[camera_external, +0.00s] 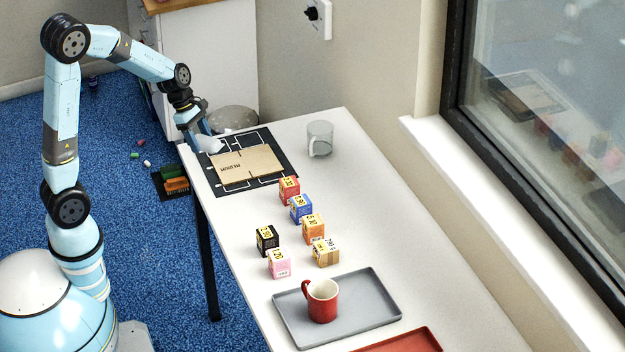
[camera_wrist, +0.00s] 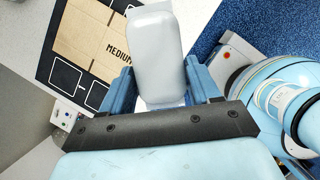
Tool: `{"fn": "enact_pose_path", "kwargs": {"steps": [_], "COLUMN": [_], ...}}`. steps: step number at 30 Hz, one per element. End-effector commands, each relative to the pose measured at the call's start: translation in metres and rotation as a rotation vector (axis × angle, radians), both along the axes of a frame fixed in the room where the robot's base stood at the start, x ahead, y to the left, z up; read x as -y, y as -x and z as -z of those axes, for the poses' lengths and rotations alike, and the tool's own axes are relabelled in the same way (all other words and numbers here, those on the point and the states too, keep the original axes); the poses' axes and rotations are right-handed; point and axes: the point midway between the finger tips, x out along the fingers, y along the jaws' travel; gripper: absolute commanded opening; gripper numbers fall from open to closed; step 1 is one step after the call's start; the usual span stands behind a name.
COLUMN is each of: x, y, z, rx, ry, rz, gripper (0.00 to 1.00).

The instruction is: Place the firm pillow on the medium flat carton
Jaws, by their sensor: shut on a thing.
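The firm pillow (camera_wrist: 155,55) is a pale grey-white, rounded pad. My gripper (camera_wrist: 157,88) is shut on it, with a blue finger on each side in the wrist view. In the external view the pillow (camera_external: 209,145) hangs from my gripper (camera_external: 203,138) at the table's far left corner, beside the mat. The medium flat carton (camera_external: 246,165) is a tan sheet marked MEDIUM, lying on the black mat (camera_external: 225,188). The carton also shows in the wrist view (camera_wrist: 90,35), left of the pillow. The pillow looks raised; its exact height above the table is unclear.
A glass mug (camera_external: 320,139) stands right of the mat. Several small boxes (camera_external: 301,209) stand mid-table. A red mug (camera_external: 323,301) sits on a grey tray (camera_external: 375,305), with a red tray (camera_external: 408,341) nearer. A window ledge (camera_external: 470,190) runs along the right.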

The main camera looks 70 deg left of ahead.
Motion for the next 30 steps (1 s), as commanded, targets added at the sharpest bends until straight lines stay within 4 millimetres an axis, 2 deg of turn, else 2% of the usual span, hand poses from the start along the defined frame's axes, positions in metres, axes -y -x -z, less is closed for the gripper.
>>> {"fn": "enact_pose_path", "kwargs": {"steps": [3, 8, 22, 30], "x": [-0.017, -0.026, -0.041, -0.047], "y": [0.000, -0.013, -0.092, -0.120], "z": [-0.001, 0.005, 0.042, 0.080], "rx": [0.000, -0.002, -0.002, -0.002], "ry": [0.000, 0.000, 0.000, 0.001], "rz": [-0.052, -0.071, -0.067, -0.068], "gripper": [0.34, 0.34, 0.34, 0.34]}}
